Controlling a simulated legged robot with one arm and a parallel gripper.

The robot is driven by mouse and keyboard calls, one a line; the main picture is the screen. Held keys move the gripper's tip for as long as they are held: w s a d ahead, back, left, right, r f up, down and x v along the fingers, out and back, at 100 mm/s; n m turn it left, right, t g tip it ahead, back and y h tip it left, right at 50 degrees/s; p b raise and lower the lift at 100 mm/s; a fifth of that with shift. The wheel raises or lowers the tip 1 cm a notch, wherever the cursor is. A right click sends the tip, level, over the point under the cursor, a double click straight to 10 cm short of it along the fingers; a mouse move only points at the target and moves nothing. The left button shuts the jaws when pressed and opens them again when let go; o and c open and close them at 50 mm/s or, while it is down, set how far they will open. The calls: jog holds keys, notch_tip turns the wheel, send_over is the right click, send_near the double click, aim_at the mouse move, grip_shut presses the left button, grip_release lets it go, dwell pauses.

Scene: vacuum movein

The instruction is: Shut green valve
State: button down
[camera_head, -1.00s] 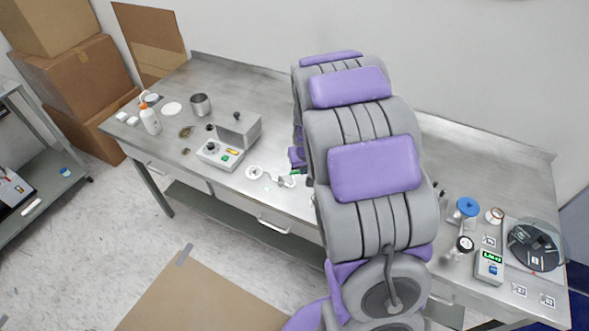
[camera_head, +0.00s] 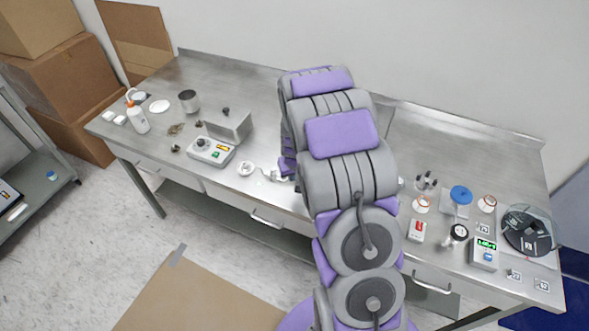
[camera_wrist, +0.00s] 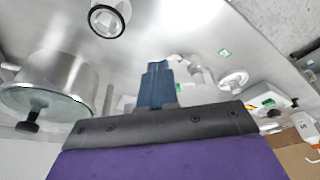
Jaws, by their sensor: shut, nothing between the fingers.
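A white round fitting with a pipe (camera_head: 246,168) lies near the front edge of the bench, left of my arm. In the wrist view a white wheel-like fitting (camera_wrist: 232,80) and pale pipework (camera_wrist: 190,68) lie just right of the fingertips. A small green piece (camera_wrist: 224,53) shows on the bench beside them. I cannot tell for certain which part is the green valve. My gripper (camera_wrist: 156,82) has dark blue fingers, shut and empty, over the bench near the pipework; contact is not clear. In the head view my arm hides the gripper and the bench behind it.
A control box (camera_head: 212,151) with a green button and a metal box (camera_head: 230,122) stand left of the fitting. A squeeze bottle (camera_head: 138,120) and metal cup (camera_head: 189,101) are farther left. A gauge (camera_head: 459,233), blue-topped item (camera_head: 461,195) and dark disc (camera_head: 527,231) stand at right.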

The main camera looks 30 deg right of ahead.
jog(key=shift+w+d+f, duration=0.15)
jog(key=shift+w+d, duration=0.1)
jog(key=shift+w, duration=0.7)
jog(key=shift+w+d+f, duration=0.1)
jog(key=shift+w+d, duration=0.15)
jog(key=shift+w, duration=0.7)
jog(key=shift+w+d+n+b, duration=0.2)
jog(key=shift+w+n+b, duration=0.1)
jog(key=shift+n+b, duration=0.45)
jog(key=shift+w+d+f+n+y, duration=0.1)
jog(key=shift+w+n+y, duration=0.1)
jog(key=shift+n+y, duration=0.3)
jog(key=shift+w+d+n+b, duration=0.25)
jog(key=shift+w+n+b, duration=0.45)
jog(key=shift+n+b, duration=0.4)
jog(key=w+n, duration=0.1)
jog(key=n, duration=0.1)
jog(key=w+n+y+b, duration=0.1)
jog(key=n, duration=0.1)
jog(key=shift+d+n+g+y, duration=0.1)
jog(key=shift+n+g+y, duration=0.15)
jog(key=shift+g+y, duration=0.05)
jog(key=shift+s, duration=0.1)
jog(key=shift+s+a, duration=0.45)
jog(key=shift+a, duration=0.05)
